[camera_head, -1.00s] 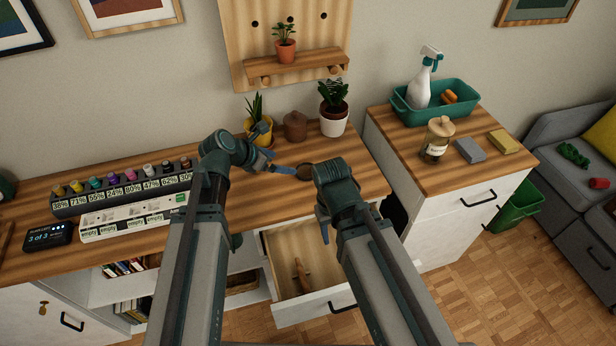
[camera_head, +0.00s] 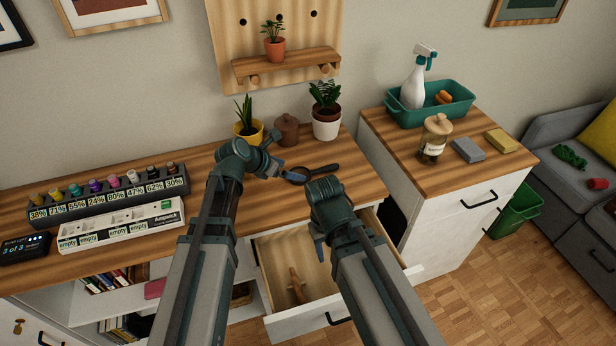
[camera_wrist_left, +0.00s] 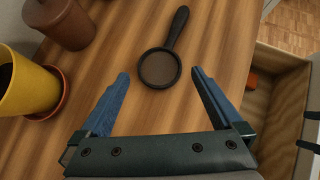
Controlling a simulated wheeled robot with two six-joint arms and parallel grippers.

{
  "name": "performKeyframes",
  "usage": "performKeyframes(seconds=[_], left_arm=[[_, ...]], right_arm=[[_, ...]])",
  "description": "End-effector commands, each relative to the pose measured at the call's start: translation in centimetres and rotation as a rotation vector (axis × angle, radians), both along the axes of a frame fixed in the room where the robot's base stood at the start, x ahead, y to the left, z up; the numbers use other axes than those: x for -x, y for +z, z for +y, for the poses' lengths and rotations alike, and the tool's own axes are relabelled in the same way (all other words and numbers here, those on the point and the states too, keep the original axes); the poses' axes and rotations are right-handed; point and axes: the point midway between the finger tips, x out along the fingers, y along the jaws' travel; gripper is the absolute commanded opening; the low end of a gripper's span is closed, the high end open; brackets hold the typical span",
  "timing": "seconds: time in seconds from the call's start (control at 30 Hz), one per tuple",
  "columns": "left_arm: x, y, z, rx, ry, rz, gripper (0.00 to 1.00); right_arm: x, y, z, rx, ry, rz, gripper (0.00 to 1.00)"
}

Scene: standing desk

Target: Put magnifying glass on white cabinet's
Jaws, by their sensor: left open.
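The magnifying glass (camera_head: 311,173) has a black rim and handle and lies flat on the wooden desk. In the left wrist view the magnifying glass (camera_wrist_left: 160,67) lies just beyond my left gripper (camera_wrist_left: 160,85), lens nearer, handle pointing away. My left gripper (camera_head: 281,171) is open and empty, with its blue fingers apart and the lens ahead of the gap. The white cabinet (camera_head: 458,218) stands to the right of the desk with a wooden top. My right arm reaches over the open drawer; its gripper fingers are mostly hidden behind the wrist.
On the cabinet top are a jar (camera_head: 434,140), a grey block (camera_head: 468,150), a yellow block (camera_head: 501,140) and a green bin (camera_head: 454,105) with a spray bottle. Potted plants and a brown pot (camera_head: 287,131) stand behind my left gripper. A desk drawer (camera_head: 286,280) is open.

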Motion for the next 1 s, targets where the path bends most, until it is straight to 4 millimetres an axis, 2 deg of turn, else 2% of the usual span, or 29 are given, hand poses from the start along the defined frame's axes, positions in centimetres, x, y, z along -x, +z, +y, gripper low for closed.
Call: performKeyframes(seconds=[0.4, 0.7, 1.0], left_arm=[[-2.1, -4.0, -1.9, -0.001, -0.003, 0.001, 1.0], [-2.3, -4.0, -2.2, -0.001, -0.001, 0.0, 1.0], [-2.3, -4.0, -2.2, 0.0, -0.001, -0.001, 0.46]], right_arm=[[0.0, -4.0, 0.0, 0.0, 0.001, 0.0, 0.5], [0.0, -4.0, 0.0, 0.0, 0.001, 0.0, 0.5], [0.0, -4.0, 0.0, 0.0, 0.001, 0.0, 0.5]])
